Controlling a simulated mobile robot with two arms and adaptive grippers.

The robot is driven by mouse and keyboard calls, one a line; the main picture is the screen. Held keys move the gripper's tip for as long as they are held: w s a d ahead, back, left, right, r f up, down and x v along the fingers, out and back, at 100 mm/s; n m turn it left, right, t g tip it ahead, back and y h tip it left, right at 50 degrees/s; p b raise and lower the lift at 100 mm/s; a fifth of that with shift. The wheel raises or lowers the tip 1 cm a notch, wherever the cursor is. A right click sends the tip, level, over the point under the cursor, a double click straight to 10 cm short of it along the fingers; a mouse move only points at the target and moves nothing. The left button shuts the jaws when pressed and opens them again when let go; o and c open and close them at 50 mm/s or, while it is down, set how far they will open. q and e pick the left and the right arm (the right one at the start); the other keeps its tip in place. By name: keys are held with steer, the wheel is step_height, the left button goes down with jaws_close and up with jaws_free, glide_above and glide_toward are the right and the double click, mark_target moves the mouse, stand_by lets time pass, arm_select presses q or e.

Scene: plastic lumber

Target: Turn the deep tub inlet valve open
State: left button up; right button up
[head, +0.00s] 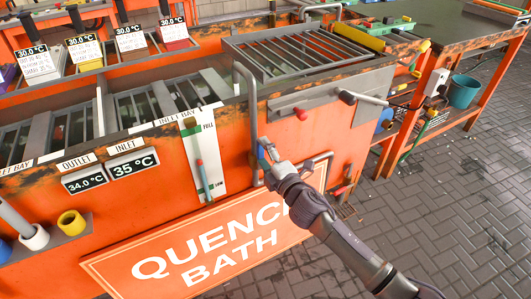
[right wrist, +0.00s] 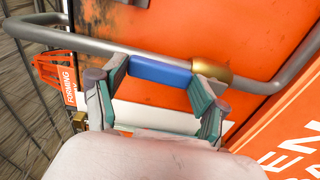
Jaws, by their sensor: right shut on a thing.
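The inlet valve is a brass body (right wrist: 211,72) with a blue lever handle (right wrist: 160,71), set on a grey pipe (right wrist: 90,42). In the head view the pipe (head: 252,105) runs up the orange tub's front and bends over its rim. The blue handle (head: 262,143) is small there and partly hidden by my gripper. My right gripper (head: 266,152) is at the handle; in the right wrist view its two fingers (right wrist: 158,85) are shut on the blue handle, one at each end. The lever lies roughly along the pipe in that view. My left gripper is not in view.
A "QUENCH BATH" sign (head: 205,245) and a level gauge (head: 203,160) are on the front. A workbench (head: 437,65) and teal bucket (head: 463,91) stand at right. The tiled floor (head: 450,210) is clear.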

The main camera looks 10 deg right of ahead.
steer(key=shift+w+r, duration=0.15)
steer(key=shift+r, duration=0.25)
steer(key=o, duration=1.5)
steer(key=shift+o, duration=0.9)
steer(key=shift+w+a+f, duration=0.1)
steer(key=shift+a+f, duration=0.05)
steer(key=shift+f, duration=0.15)
steer(key=shift+s+d+f, duration=0.15)
steer(key=shift+s+d, duration=0.05)
steer(key=shift+s, duration=0.25)
steer(key=v, duration=1.1)
steer(key=shift+s, duration=0.1)
